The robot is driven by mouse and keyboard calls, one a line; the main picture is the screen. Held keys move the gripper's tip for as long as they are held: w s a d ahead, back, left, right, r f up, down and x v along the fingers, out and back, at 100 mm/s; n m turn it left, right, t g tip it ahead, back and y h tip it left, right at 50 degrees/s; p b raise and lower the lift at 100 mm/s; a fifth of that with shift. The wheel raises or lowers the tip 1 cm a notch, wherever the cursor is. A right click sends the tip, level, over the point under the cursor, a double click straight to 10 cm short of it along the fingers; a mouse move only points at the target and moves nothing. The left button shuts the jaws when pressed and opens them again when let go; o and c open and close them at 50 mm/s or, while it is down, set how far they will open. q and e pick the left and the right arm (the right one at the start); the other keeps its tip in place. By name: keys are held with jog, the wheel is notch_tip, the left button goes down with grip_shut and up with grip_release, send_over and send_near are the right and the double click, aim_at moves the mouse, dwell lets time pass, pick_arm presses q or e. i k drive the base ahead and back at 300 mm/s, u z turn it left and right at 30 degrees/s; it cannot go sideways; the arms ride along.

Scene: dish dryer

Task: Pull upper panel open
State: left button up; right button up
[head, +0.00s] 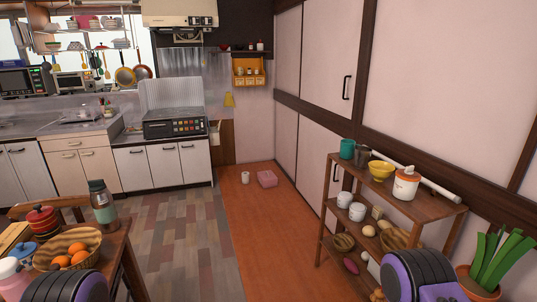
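Two large pale panels in dark wooden frames stand one above the other on the right wall. The upper panel (322,50) has a dark vertical handle (347,87) near its right edge and looks closed. The lower panel (317,155) has a similar handle (335,173), partly behind a shelf. A black appliance with green and red buttons (175,128) stands on the counter; I cannot tell whether it has an upper panel. Only purple and black parts of my arms show at the bottom left and bottom right. Neither gripper's fingers are in view.
A wooden shelf (400,180) with cups, a yellow bowl (381,170) and pots stands before the right wall.

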aim_at(332, 30)
jog(key=i, duration=3.5)
jog(key=z, duration=2.8)
jog(key=i, duration=0.45)
jog(key=u, duration=0.35)
